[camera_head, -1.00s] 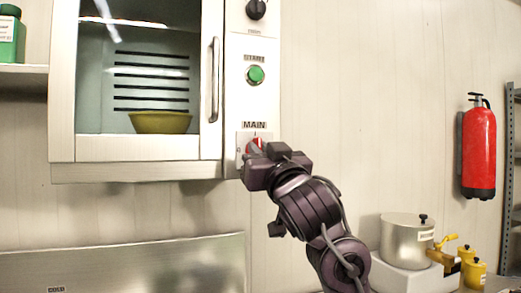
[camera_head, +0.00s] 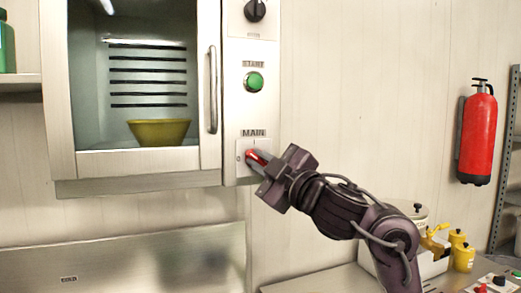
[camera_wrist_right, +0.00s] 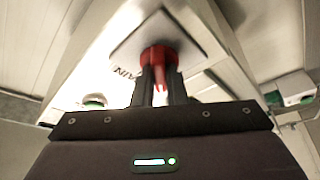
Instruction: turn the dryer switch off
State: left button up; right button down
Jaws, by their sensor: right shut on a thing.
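The dryer (camera_head: 212,165) hangs on the wall at the left in the head view, with a control panel on its right side. Its red MAIN switch (camera_head: 253,156) sits on a pale plate low on that panel; the knob also shows in the right wrist view (camera_wrist_right: 159,56). My right gripper (camera_head: 261,162) is at the switch, its two fingers shut on the red knob. In the head view the gripper hides part of the knob and plate. My left gripper is not in view.
Above the switch are a green START button (camera_head: 254,82) and a black dial (camera_head: 255,10). A yellow-green bowl (camera_head: 159,131) stands behind the dryer's glass. A red fire extinguisher (camera_head: 478,135) hangs at the right. Yellow containers (camera_head: 463,258) stand at the lower right.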

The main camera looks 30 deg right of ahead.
jog(key=n+g+p, duration=0.1)
jog(key=n, duration=0.1)
jog(key=n+y, duration=0.1)
jog(key=n, duration=0.2)
jog(key=shift+r+g+p, duration=0.1)
jog(key=shift+g+p, duration=0.3)
jog(key=shift+n+g+p, duration=0.5)
jog(key=shift+n+g, duration=0.1)
jog(key=shift+n, duration=0.9)
jog(key=shift+f, duration=0.2)
jog(key=c, duration=1.5)
grip_release()
jog(key=shift+o, duration=0.2)
jog(key=shift+r, duration=0.1)
jog(key=shift+s+b, duration=0.45)
jog(key=shift+s, duration=0.05)
jog(key=s+d+b, duration=0.1)
jog(key=s+b, duration=0.2)
jog(key=s, duration=0.3)
jog(key=shift+s+b, duration=0.3)
jog(key=shift+s, duration=0.05)
